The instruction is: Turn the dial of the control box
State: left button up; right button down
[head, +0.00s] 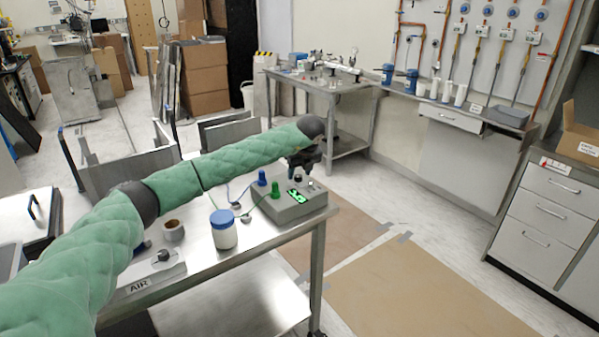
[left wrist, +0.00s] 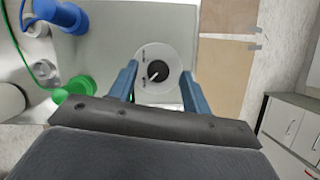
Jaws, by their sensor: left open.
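The grey control box (head: 294,211) with a green lit display (head: 300,196) sits near the right end of the steel table. Its black dial (left wrist: 157,72), with a white pointer line on a round pale plate, shows in the left wrist view. The pointer aims toward the lower left. My left gripper (head: 304,174) hangs over the back of the box. In the left wrist view its two blue fingers (left wrist: 160,75) are open, one on each side of the dial, with gaps between them and the knob. Contact with the plate cannot be told. My right gripper is not in view.
Blue plug (head: 262,178) and green plug (head: 276,190) with cables stand on the box. A blue-lidded white jar (head: 223,230), a tape roll (head: 173,230) and the AIR panel (head: 150,279) are on the steel table (head: 266,236). Open floor lies right of the table.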

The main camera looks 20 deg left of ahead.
pick_arm(q)
jog(key=shift+a+f, duration=0.15)
jog(key=shift+f, duration=0.3)
jog(key=shift+w+f, duration=0.15)
jog(key=shift+f, duration=0.05)
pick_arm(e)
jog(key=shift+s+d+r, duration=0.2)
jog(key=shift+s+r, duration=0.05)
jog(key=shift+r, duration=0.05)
